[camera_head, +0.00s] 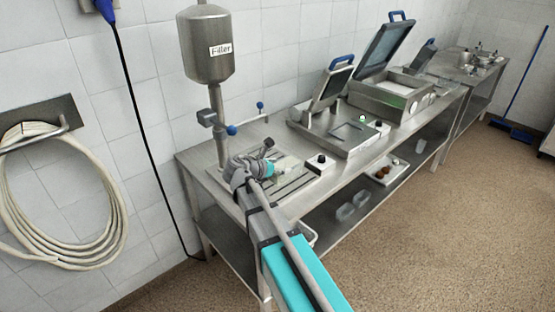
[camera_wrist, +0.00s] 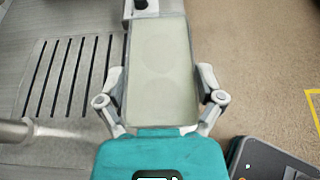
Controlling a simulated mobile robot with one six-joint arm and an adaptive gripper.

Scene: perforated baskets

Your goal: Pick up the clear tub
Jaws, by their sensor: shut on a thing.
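The clear tub (camera_wrist: 161,62) is a pale, see-through rectangular container. In the wrist view it lies lengthwise between the two fingers of my gripper (camera_wrist: 161,95). The fingers press on its left and right sides, so my gripper is shut on it. In the head view my gripper (camera_head: 267,154) is over the near end of the steel table, by the slotted drain area. A pale part of the tub (camera_head: 287,163) shows just beyond the fingers there. My arm and gripper hide the rest. I cannot tell whether the tub touches the table.
The filler (camera_head: 208,45) stands on its post at the table's left. A white control box (camera_head: 321,163) with a black knob is close to the tub. Open sealing machines (camera_head: 335,130) stand farther along. Clear containers (camera_head: 345,212) sit on the lower shelf.

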